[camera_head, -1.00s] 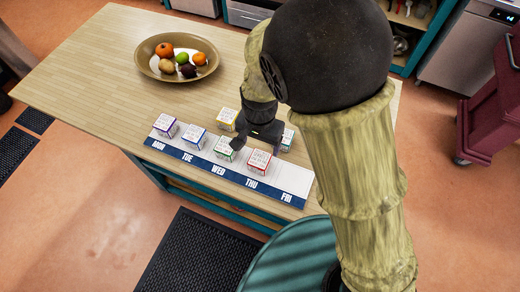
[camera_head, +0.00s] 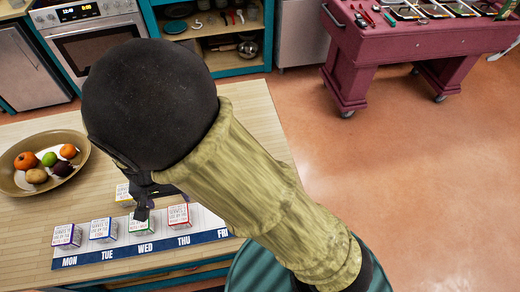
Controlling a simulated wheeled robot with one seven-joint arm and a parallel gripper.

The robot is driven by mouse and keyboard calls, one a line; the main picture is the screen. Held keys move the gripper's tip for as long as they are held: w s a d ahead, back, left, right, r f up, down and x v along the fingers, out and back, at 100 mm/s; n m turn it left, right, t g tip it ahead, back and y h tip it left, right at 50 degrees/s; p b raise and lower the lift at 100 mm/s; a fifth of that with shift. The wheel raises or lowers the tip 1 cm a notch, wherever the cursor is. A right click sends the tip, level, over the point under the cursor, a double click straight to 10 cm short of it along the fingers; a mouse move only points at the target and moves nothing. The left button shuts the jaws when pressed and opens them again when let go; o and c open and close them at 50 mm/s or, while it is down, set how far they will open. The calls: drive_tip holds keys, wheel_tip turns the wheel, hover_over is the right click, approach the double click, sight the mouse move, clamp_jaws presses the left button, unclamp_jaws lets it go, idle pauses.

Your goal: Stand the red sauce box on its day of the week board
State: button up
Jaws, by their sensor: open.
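The red-edged box (camera_head: 179,216) stands upright on the day-of-the-week board (camera_head: 209,221), behind the THU label. Purple (camera_head: 66,236), blue (camera_head: 103,230) and green (camera_head: 141,225) edged boxes stand behind MON, TUE and WED. The FRI end looks bare where it shows; my arm covers its right part. My gripper (camera_head: 155,200) is open, just behind the green and red boxes, with nothing seen between its fingers. It covers part of the green box.
A yellow-edged box (camera_head: 124,193) stands on the table (camera_head: 100,135) behind the board, left of my gripper. A fruit bowl (camera_head: 18,183) is at the left. A maroon cart (camera_head: 400,45) stands across the open floor (camera_head: 400,170).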

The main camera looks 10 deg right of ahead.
drive_tip(key=w+d+r+t, duration=0.1)
drive_tip(key=d+r, duration=0.1)
drive_tip(key=d, duration=0.9)
drive_tip(key=w+d+r, duration=0.2)
drive_tip(key=d+r, duration=0.1)
drive_tip(key=d, duration=0.8)
drive_tip(key=w+d+r+t, duration=0.1)
drive_tip(key=d+r, duration=0.2)
drive_tip(key=d, duration=0.8)
drive_tip(key=shift+w+m+t, duration=0.3)
drive_tip(key=shift+w, duration=0.05)
